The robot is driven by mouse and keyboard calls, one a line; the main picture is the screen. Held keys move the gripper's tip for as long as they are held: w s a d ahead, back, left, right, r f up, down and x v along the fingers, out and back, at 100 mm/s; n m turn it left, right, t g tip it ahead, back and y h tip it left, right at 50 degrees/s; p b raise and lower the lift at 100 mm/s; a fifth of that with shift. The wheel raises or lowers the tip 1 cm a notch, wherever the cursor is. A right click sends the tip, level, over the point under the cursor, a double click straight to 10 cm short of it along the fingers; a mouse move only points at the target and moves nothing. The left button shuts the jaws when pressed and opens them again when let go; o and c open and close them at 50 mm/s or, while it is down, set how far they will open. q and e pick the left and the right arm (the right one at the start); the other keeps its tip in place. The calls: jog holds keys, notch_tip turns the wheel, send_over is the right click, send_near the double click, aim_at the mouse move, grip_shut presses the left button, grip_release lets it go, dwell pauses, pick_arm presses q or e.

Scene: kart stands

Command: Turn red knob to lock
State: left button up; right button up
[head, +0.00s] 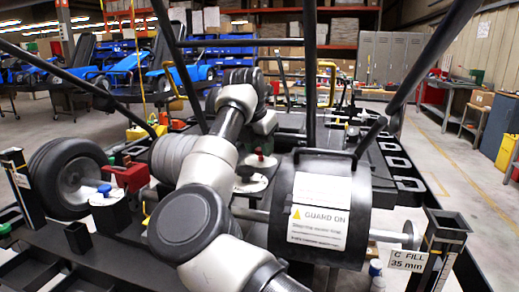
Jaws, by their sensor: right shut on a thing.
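The red knob (262,154) is a small dark red piece above a pale round plate (252,185), near the middle of the head view. My right arm rises from the bottom centre and bends over, with its wrist just above the knob. My right gripper (259,146) points down and is shut on the knob. Its fingers are small and mostly hidden by the wrist, so the knob's angle and any lock marking cannot be read. My left gripper is not in view.
A black drum guard (345,180) labelled GUARD ON stands right of my arm. A black wheel (68,178) and a red box (130,178) are at left. Dark frame bars (310,70) rise around my wrist.

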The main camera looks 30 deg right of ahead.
jog(key=n+t+y+b, duration=0.1)
jog(key=n, duration=0.3)
jog(key=n+t+y+b, duration=0.1)
jog(key=n+b, duration=0.1)
jog(key=n, duration=0.3)
jog(key=shift+s+d+y, duration=0.1)
jog(key=shift+d+y, duration=0.05)
jog(key=shift+y, duration=0.25)
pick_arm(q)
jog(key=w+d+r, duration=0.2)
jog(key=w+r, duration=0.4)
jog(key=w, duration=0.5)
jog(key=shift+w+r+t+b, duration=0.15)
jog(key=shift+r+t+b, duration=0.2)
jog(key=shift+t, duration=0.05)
pick_arm(e)
jog(key=shift+n+t+y, duration=0.3)
jog(key=shift+n+y, duration=0.2)
jog(key=shift+n, duration=0.9)
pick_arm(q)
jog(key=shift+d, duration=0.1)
pick_arm(e)
jog(key=o, duration=0.9)
jog(key=shift+r, duration=0.1)
